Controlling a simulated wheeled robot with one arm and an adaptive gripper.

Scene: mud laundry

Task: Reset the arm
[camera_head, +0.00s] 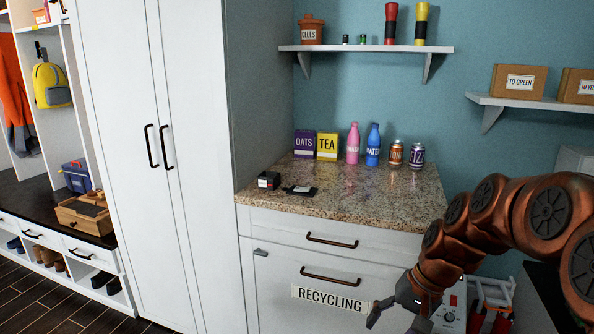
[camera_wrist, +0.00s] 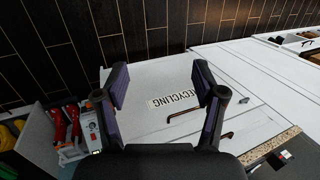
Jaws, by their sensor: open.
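My gripper (camera_head: 398,312) hangs at the lower right in the head view, in front of the white recycling cabinet (camera_head: 265,283). My copper-coloured arm reaches in from the right edge. In the wrist view my gripper (camera_wrist: 162,88) has its two dark fingers spread wide apart with nothing between them. Behind the fingers the recycling label (camera_wrist: 174,100) shows on the cabinet front. I cannot tell the distance between the fingers and the cabinet.
The granite counter (camera_head: 385,205) holds boxes, bottles, cans and small dark items. Shelves (camera_head: 365,49) hang above. A tall white cupboard (camera_head: 120,130) stands left. A bin with red-handled tools (camera_wrist: 68,128) sits beside the recycling cabinet. Dark floor is clear.

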